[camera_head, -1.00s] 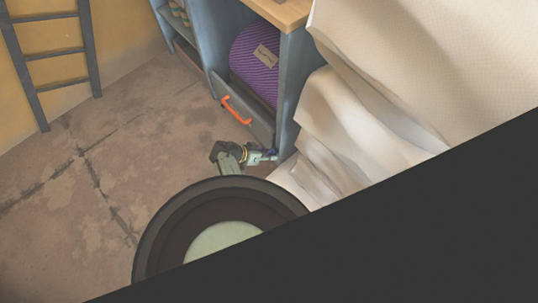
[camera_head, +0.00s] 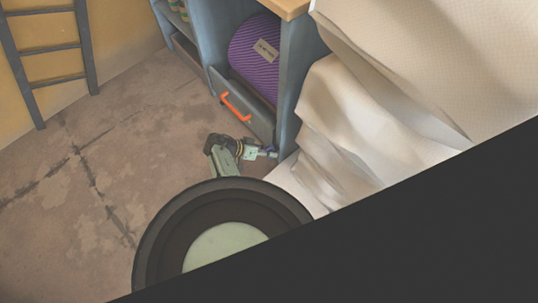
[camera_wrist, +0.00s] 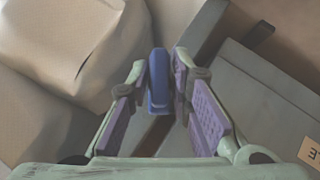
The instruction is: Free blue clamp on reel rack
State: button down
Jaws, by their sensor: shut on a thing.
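The blue clamp (camera_wrist: 158,85) shows in the wrist view as a narrow upright blue piece between the two purple finger pads. My gripper (camera_wrist: 162,68) is shut on it. In the head view my gripper (camera_head: 265,153) is low at the front edge of the blue-grey reel rack (camera_head: 290,100), below and right of the orange drawer handle. Only a small bit of blue shows there. I cannot tell whether the clamp still touches the rack.
The rack holds a purple reel (camera_head: 255,58) above a grey drawer with an orange handle (camera_head: 236,107). Pale draped cloth (camera_head: 350,120) stands close on the right. A ladder (camera_head: 55,60) leans at the far left. The floor (camera_head: 110,150) left of the rack is open.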

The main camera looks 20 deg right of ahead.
jog(key=n+g+h+b, duration=0.1)
jog(key=b, duration=0.2)
jog(key=f+n+g+b, duration=0.1)
jog(key=b, duration=0.2)
jog(key=shift+w+g+h+b, duration=0.1)
jog(key=shift+g+h+b, duration=0.2)
jog(key=shift+h, duration=0.1)
jog(key=n+g+h+b, duration=0.1)
jog(key=b, duration=0.2)
jog(key=shift+r+g, duration=0.15)
jog(key=shift+g, duration=0.15)
jog(key=shift+r+n+h+b, duration=0.1)
jog(key=shift+n+h+b, duration=0.2)
jog(key=shift+b, duration=0.3)
jog(key=shift+r+g, duration=0.15)
jog(key=shift+g, duration=0.15)
jog(key=c, duration=1.6)
grip_release()
jog(key=shift+c, duration=0.2)
jog(key=shift+a, duration=0.1)
jog(key=v, duration=0.7)
jog(key=shift+a, duration=0.2)
